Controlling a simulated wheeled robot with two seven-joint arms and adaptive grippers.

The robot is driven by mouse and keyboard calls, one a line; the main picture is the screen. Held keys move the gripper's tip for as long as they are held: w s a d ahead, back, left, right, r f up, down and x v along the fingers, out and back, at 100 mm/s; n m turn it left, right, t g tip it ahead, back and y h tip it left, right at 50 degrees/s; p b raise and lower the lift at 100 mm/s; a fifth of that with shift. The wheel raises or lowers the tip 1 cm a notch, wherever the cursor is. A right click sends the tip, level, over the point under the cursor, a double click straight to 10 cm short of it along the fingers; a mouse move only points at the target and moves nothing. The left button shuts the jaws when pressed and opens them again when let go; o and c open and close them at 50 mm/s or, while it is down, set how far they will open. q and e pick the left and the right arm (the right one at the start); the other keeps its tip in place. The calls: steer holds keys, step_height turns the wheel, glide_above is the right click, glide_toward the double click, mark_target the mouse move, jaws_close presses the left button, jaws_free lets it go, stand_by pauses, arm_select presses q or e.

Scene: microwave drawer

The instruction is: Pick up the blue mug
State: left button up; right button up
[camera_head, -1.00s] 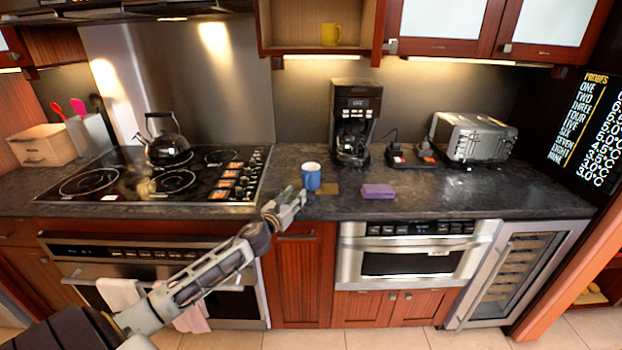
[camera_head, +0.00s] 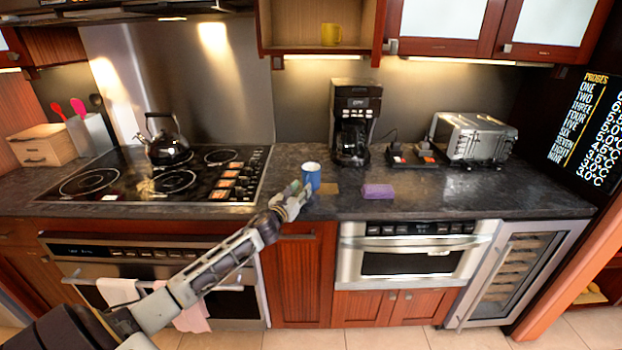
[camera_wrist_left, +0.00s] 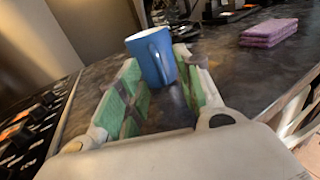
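The blue mug (camera_head: 312,176) stands upright on the dark countertop between the cooktop and the purple sponge. My left gripper (camera_head: 296,192) is at the counter's front part, just left of and in front of the mug. In the left wrist view the mug (camera_wrist_left: 152,56) shows its handle toward the camera. It stands at the far end of the open gripper (camera_wrist_left: 160,86), between or just beyond the green-padded fingertips. I cannot tell whether a finger touches it. My right gripper is not in view.
A coffee maker (camera_head: 354,122) stands behind. The cooktop (camera_head: 120,185) with a kettle (camera_head: 165,142) is at left. A toaster (camera_head: 474,137) is at right.

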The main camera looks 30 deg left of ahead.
mark_target(306, 183)
arm_select(q)
steer(key=shift+w, duration=0.1)
steer(key=shift+w+a+r, duration=0.1)
steer(key=shift+w+r, duration=0.05)
steer(key=shift+w, duration=0.4)
steer(key=shift+w+a+r, duration=0.1)
steer(key=shift+w, duration=0.4)
steer(key=shift+w+a, duration=0.1)
steer(key=shift+w, duration=1.35)
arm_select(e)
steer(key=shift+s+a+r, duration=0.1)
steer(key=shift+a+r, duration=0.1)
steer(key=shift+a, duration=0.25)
arm_select(q)
steer(key=c, duration=0.6)
jaws_close()
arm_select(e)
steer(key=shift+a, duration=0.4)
